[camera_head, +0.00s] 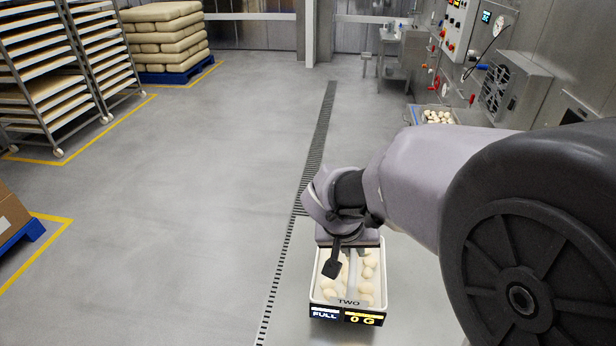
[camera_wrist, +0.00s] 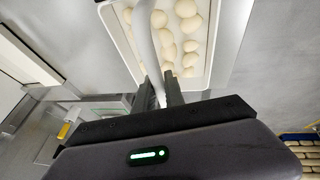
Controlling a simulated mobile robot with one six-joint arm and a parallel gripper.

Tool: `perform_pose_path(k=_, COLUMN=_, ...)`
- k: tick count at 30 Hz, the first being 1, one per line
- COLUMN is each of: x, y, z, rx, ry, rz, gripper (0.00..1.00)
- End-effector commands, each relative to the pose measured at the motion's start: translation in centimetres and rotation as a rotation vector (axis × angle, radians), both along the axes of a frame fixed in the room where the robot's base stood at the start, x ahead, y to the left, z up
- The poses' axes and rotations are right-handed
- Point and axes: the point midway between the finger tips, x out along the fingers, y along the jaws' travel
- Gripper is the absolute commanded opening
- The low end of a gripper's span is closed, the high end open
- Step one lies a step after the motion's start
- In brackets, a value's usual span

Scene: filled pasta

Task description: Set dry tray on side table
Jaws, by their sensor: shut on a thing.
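A white tray (camera_head: 316,283) of pale round filled pasta pieces is in the lower middle of the head view, with "TWO" on its front. The tray (camera_wrist: 211,62) also shows in the wrist view, with a pale curved bar (camera_wrist: 150,50) across it. My gripper (camera_head: 341,262) is over the tray, and its dark fingers (camera_wrist: 165,88) are shut on that bar. My arm hides part of the tray's far side. Displays reading "FULL" (camera_head: 325,313) and "0 G" (camera_head: 363,319) sit just below its front edge. I cannot tell what supports the tray, or which surface is the side table.
Another tray of round pieces (camera_head: 437,116) stands at the right, partly behind my arm. A steel table (camera_head: 395,72) is farther back. Control panels line the right wall. Racks (camera_head: 45,80) and a sack pallet (camera_head: 168,75) stand left. The floor left of the drain (camera_head: 318,135) is clear.

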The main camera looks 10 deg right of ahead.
Motion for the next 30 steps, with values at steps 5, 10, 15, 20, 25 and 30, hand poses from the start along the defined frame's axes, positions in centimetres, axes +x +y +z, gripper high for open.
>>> perform_pose_path(k=5, x=1.6, y=2.3, z=-0.3, rx=0.001, ry=-0.002, rz=0.002, gripper=0.0)
perform_pose_path(k=10, x=1.9, y=2.9, z=-1.1, rx=0.0, ry=0.0, rz=0.0, gripper=0.0)
perform_pose_path(k=15, x=1.9, y=2.9, z=-4.0, rx=0.0, ry=0.0, rz=0.001, gripper=0.0)
perform_pose_path(k=20, x=1.9, y=2.9, z=-3.8, rx=0.001, ry=-0.001, rz=0.0, gripper=0.0)
perform_pose_path(k=25, x=1.9, y=2.9, z=-4.1, rx=0.001, ry=-0.001, rz=0.0, gripper=0.0)
perform_pose_path(k=30, x=1.9, y=2.9, z=-4.1, rx=0.0, ry=0.0, rz=0.0, gripper=0.36)
